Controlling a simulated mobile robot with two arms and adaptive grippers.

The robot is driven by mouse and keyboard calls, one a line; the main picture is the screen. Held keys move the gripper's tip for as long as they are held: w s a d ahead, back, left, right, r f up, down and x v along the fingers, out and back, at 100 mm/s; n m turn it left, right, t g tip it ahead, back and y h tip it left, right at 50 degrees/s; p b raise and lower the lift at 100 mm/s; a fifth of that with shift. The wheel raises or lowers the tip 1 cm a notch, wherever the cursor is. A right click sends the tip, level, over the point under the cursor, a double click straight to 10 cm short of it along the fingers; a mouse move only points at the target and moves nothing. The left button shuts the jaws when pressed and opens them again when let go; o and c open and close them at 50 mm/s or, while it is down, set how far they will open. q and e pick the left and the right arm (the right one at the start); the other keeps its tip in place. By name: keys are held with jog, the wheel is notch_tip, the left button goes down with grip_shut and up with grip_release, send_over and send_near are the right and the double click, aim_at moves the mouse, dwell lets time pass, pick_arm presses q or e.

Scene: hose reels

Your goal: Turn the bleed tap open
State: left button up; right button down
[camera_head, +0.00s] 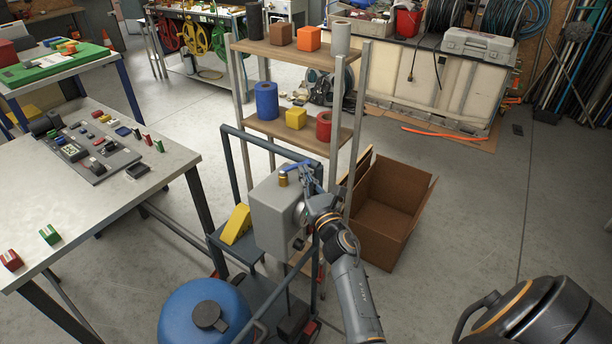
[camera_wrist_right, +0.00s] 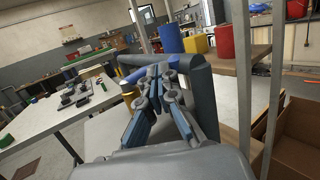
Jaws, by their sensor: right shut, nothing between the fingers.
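The bleed tap shows in the head view as a brass body (camera_head: 283,180) with a blue lever (camera_head: 296,166), on top of a grey box (camera_head: 270,215). My right gripper (camera_head: 306,172) is at the lever's right end, shut, with nothing between its fingers. In the right wrist view the shut fingers (camera_wrist_right: 160,76) are in front of the blue lever (camera_wrist_right: 134,76), and the brass body (camera_wrist_right: 130,93) shows beside them. The fingers hide part of the lever; I cannot tell if they touch it. My left gripper is not in view.
The grey box sits in a dark blue tube frame (camera_head: 233,165) above a blue tank (camera_head: 203,315). A shelf rack (camera_head: 290,52) stands close behind, with an open cardboard box (camera_head: 392,205) to the right. A worktable (camera_head: 110,210) is at left.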

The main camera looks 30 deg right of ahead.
jog(key=n+y, duration=0.1)
jog(key=y, duration=0.2)
jog(key=shift+w+d+n, duration=0.1)
jog(key=shift+d+n, duration=0.2)
jog(key=shift+n, duration=0.1)
jog(key=shift+f+y, duration=0.1)
jog(key=shift+y, duration=0.3)
